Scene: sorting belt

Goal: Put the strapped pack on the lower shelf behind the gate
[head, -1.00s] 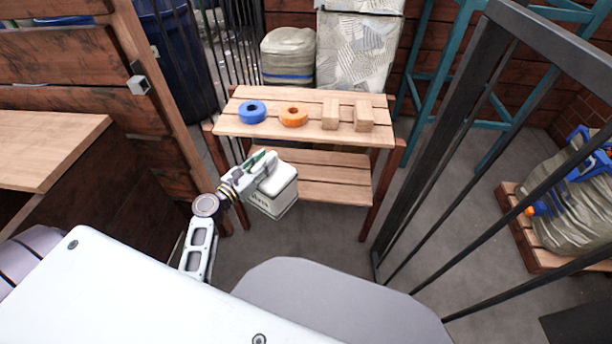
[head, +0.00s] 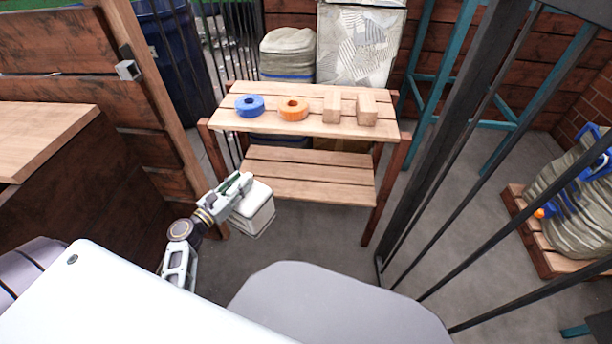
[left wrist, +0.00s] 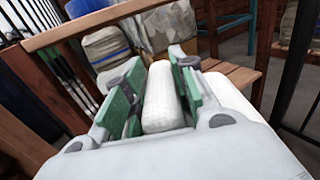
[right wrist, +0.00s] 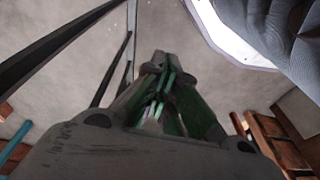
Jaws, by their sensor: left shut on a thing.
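The strapped pack (head: 256,211) is a white box with dark print on its side. My left gripper (head: 240,186) is shut on its raised white grip, which shows between the green pads in the left wrist view (left wrist: 162,100). The pack hangs in front of the left end of the lower shelf (head: 310,178), clear of the boards. The lower shelf is bare in its visible part. The black barred gate (head: 408,165) stands open to the right of the rack. My right gripper (right wrist: 162,65) shows only in the right wrist view, its fingers together with nothing seen between them.
A wooden post (head: 160,95) stands left of the rack. A loaded pallet (head: 530,235) lies beyond the gate bars. Floor before the rack is clear.

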